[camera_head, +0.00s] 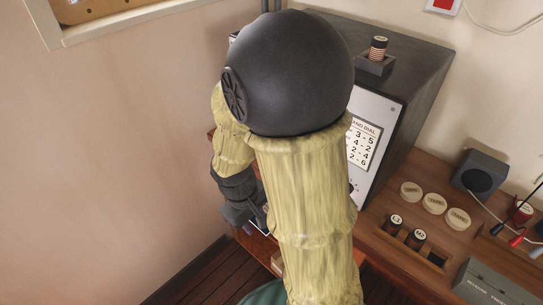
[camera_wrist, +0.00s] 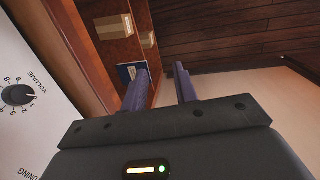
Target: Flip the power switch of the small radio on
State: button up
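A dark box-shaped set with a white front panel (camera_head: 376,112), which looks like the radio, stands against the back wall; my arm hides most of its front. In the wrist view a white panel (camera_wrist: 38,125) at the left edge carries a black volume knob (camera_wrist: 17,95) and part of the word TUNING. No power switch shows in either view. My gripper (camera_wrist: 162,68) has its two dark fingers apart with nothing between them, beside the panel and pointing along it. In the head view my gripper (camera_head: 250,222) is partly hidden behind my arm.
A battery-like cylinder (camera_head: 378,47) stands in a holder on the set. The wooden desk at right holds round tins (camera_head: 434,203), labelled cylinders (camera_head: 395,222), a small speaker (camera_head: 480,171) and cables. Tan blocks (camera_wrist: 114,27) and a blue-white card (camera_wrist: 127,73) lie on the wooden surface.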

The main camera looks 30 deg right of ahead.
notch_tip(320, 180, down, 4)
jog(key=w+d+n+g+h, duration=0.1)
jog(key=d+n+g+h, duration=0.1)
jog(key=n+h, duration=0.35)
jog(key=w+a+r+n+t+h, duration=0.1)
jog(key=w+n+t+h, duration=0.3)
jog(key=w+n+h, duration=0.1)
jog(key=w+a+r+n+t+h+b, duration=0.1)
jog(key=w+a+n+t+h, duration=0.1)
jog(key=w+n+t+h, duration=0.2)
jog(key=w+n, duration=0.3)
jog(key=shift+w+a+r+t+h, duration=0.2)
jog(key=shift+a+r+t+h, duration=0.05)
jog(key=shift+r+t+h, duration=0.1)
jog(key=p+x, duration=0.3)
jog(key=x, duration=1.4)
jog(key=shift+d+f, duration=0.15)
jog(key=shift+d, duration=0.1)
